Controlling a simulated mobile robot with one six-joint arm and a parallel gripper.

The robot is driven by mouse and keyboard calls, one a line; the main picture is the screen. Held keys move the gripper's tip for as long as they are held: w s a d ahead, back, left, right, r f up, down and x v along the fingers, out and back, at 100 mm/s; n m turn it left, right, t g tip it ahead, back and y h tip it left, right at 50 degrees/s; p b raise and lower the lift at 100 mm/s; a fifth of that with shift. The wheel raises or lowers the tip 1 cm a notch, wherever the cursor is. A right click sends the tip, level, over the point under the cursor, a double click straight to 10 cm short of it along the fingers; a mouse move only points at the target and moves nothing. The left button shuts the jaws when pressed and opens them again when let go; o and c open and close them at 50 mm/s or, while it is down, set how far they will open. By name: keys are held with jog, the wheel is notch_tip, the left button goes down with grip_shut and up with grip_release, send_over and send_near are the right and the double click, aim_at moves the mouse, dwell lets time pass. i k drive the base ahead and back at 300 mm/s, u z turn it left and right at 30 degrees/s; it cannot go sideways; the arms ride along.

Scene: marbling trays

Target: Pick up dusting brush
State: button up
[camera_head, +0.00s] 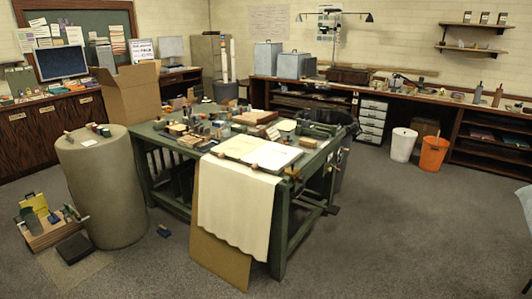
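My gripper is not in this view. I cannot make out the dusting brush for certain, as the small items are tiny at this distance. A small blue item with a dark part (163,231) lies on the floor between the grey cylinder and the green table; it may be a brush, but I cannot tell. Small items, one with a brownish handle (70,136), sit on top of the grey cylinder (103,190). The green worktable (284,225) is crowded with small tools and blocks, and pale trays or boards (258,150) lie at its front.
A tool caddy (45,230) and a dark box (74,249) stand on the floor at left. A cardboard box (130,95) is behind the cylinder. White (403,145) and orange (434,153) bins stand by the back bench.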

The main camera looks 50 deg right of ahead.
aim_at(311, 144)
jog(key=u, duration=1.35)
jog(key=k, duration=0.1)
jog(key=z, duration=2.9)
jog(key=k, duration=0.9)
jog(key=u, duration=0.15)
jog(key=i, duration=0.85)
